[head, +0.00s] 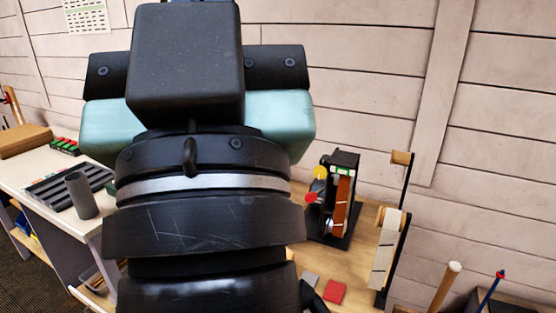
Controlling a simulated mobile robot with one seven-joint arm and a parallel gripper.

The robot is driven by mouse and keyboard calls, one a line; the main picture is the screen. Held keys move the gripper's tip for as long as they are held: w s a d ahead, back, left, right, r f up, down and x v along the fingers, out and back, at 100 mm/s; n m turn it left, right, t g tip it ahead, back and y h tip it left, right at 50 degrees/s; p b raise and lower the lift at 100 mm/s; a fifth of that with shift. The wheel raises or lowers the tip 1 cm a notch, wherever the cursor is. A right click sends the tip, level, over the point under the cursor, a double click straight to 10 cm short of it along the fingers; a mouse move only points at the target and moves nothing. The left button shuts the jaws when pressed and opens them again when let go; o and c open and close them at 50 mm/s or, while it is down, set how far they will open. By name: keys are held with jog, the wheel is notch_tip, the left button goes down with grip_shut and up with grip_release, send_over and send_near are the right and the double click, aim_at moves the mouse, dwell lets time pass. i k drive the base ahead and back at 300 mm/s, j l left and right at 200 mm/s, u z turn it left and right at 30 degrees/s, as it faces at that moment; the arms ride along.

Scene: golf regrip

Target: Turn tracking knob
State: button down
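A black belt machine (352,168) with an upright orange-brown belt (341,205) stands on a wooden bench, right of my arm in the head view. A round yellow knob-like part (320,172) and a round red one (311,198) are on its left side. I cannot tell which one is the tracking knob. My own dark arm fills the middle of the view and covers the area just left of the machine. My gripper's fingers cannot be made out.
The wooden bench (345,268) holds a red block (334,291) and a grey block (309,281). A black stand with a pale belt (384,250) is to the right. At left, a white-topped table (25,177) carries a grey cylinder (81,195) and a slotted dark tray (60,188).

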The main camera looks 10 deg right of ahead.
aim_at(320, 171)
jog(key=i+l, duration=0.15)
jog(key=i, duration=0.7)
